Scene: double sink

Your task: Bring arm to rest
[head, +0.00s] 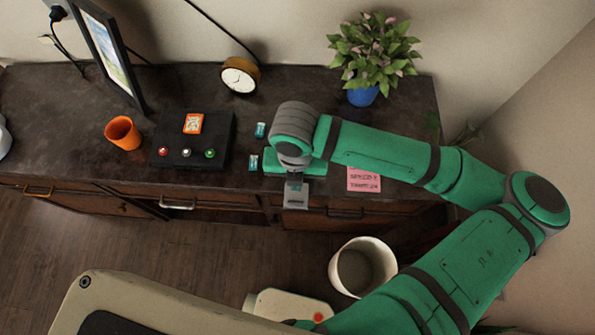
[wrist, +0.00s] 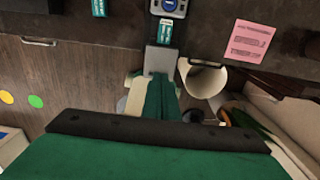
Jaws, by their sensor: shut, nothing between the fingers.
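My green arm reaches in from the lower right in the head view and bends at a grey joint above the front of the dark counter (head: 60,130). My gripper (head: 296,197) hangs just past the counter's front edge, pointing down, with its fingers together. In the wrist view my gripper (wrist: 158,60) shows as a grey block at the end of the green wrist, also closed. I see nothing held in it.
Small teal packs (head: 260,130), a black button box (head: 215,140), an orange cup (head: 122,132), a clock (head: 240,75) and a potted plant (head: 375,50) stand on the counter. A pink note (head: 363,180) lies near its edge. A white bin (head: 361,266) stands on the floor below.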

